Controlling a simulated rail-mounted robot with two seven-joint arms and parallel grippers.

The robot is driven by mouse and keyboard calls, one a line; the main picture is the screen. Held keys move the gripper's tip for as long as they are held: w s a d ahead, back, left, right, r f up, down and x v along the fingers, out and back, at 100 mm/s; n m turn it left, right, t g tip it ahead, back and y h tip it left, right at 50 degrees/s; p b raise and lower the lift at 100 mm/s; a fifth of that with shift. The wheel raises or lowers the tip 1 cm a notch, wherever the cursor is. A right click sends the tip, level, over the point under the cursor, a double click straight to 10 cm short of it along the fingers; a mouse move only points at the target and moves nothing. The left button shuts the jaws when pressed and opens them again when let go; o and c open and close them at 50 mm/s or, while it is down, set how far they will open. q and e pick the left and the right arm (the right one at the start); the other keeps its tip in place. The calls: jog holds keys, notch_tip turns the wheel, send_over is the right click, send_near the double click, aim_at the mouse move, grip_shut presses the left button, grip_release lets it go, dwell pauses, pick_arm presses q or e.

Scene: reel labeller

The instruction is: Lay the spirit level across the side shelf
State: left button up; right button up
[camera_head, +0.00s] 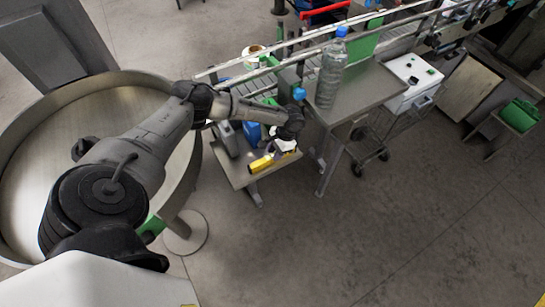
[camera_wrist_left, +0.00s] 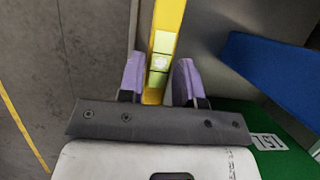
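The yellow spirit level (camera_head: 262,163) lies near the front edge of a low grey shelf (camera_head: 238,178) in the head view. In the left wrist view the level (camera_wrist_left: 166,45) runs up between the two purple fingertips. My left gripper (camera_head: 287,147) is over the level's right end, and its fingertips are hard to make out in the head view. In the wrist view the left gripper (camera_wrist_left: 159,80) looks open around the level, with a narrow gap at the fingers. My right gripper is in neither view. Which surface is the side shelf is not clear.
A clear bottle with a blue cap (camera_head: 331,72) stands on a higher grey table (camera_head: 372,88), right of the gripper. A conveyor (camera_head: 395,48) runs behind. A blue item (camera_wrist_left: 270,68) and a green surface (camera_wrist_left: 285,160) are close to the gripper. A wire cart (camera_head: 385,135) stands below right.

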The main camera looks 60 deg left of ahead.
pick_arm(q)
jog(key=shift+x, duration=1.5)
jog(key=shift+c, duration=0.3)
grip_shut()
